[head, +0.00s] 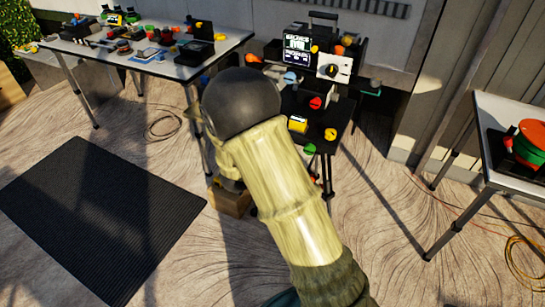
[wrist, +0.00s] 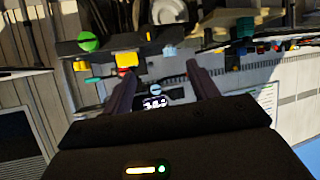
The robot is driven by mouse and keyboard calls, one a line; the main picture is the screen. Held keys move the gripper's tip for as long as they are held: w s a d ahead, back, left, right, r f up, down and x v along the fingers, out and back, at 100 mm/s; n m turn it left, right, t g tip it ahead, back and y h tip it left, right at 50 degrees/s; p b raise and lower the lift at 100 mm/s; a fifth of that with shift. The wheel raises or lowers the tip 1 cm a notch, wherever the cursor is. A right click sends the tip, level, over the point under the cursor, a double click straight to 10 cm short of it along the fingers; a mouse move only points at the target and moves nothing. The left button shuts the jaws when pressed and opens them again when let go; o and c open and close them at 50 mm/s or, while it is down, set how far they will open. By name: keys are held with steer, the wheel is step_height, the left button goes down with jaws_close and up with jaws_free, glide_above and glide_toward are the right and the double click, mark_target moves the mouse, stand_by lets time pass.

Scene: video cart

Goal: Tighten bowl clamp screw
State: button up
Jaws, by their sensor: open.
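I cannot tell which of the several coloured knobs on the video cart (head: 322,116) is the bowl clamp screw. In the head view a red knob (head: 316,103), a yellow knob (head: 330,134), a green knob (head: 309,149) and a light blue part (head: 290,78) show on the cart. A white panel (head: 334,68) carries a dark knob. My gripper is hidden behind my arm in the head view. In the wrist view my gripper (wrist: 160,68) has its two dark fingers apart, with nothing held between them. A green slotted knob (wrist: 88,42) lies beyond the left finger.
A lit monitor (head: 297,49) stands on the cart. A table (head: 225,43) with many small parts is at the back left. Another table (head: 510,112) with an orange reel (head: 530,145) is at the right. A black mat (head: 85,220) and cables lie on the floor.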

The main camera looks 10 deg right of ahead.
step_height(320, 180, down, 10)
steer(key=a+m+t+h+b, duration=0.1)
steer(key=a+t+h+b, duration=0.1)
steer(key=h+b, duration=0.4)
steer(key=shift+s+a+t+b, duration=0.2)
steer(key=shift+s+t+b, duration=0.15)
steer(key=shift+b, duration=0.3)
steer(key=shift+f, duration=0.1)
steer(key=shift+w, duration=0.15)
steer(key=x, duration=1.7)
steer(key=shift+b, duration=0.3)
steer(key=shift+w+d, duration=0.1)
steer(key=c, duration=1)
